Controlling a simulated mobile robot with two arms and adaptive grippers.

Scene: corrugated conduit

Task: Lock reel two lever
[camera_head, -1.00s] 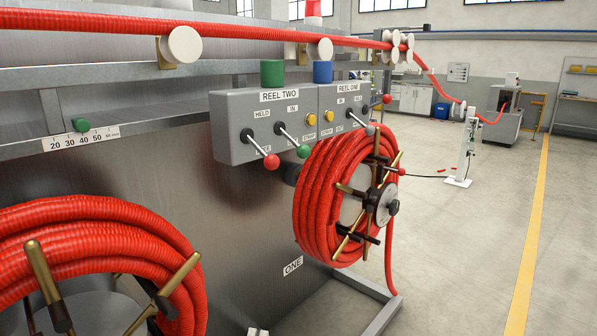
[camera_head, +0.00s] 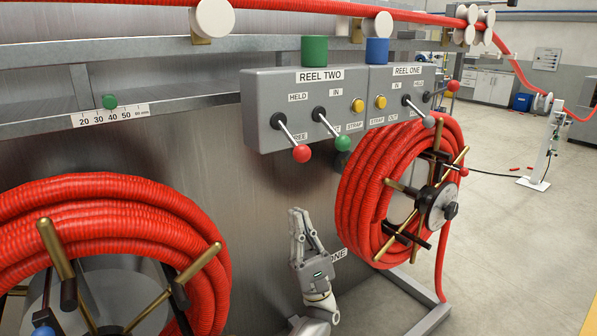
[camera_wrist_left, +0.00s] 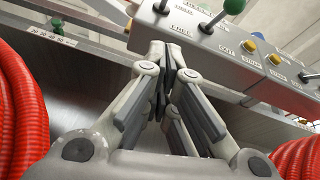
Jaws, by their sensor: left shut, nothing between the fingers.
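The grey control box (camera_head: 262,101) carries a REEL TWO label (camera_head: 320,76). Its left lever, with a red knob (camera_head: 302,153), is between HELD and FREE labels and slants down toward FREE. Beside it is a lever with a green knob (camera_head: 342,143), also seen in the left wrist view (camera_wrist_left: 235,6). My left gripper (camera_head: 297,214) is shut and empty, pointing up, below the box and apart from both levers. In the left wrist view its fingers (camera_wrist_left: 168,50) meet just below the box's edge. The red knob is not visible there. My right gripper is not in view.
A red conduit coil (camera_head: 120,195) sits at left and another (camera_head: 362,190) at right, close beside my left gripper. The REEL ONE section has a grey-knobbed lever (camera_head: 429,122). A metal panel (camera_head: 265,215) stands behind; space directly under the box is free.

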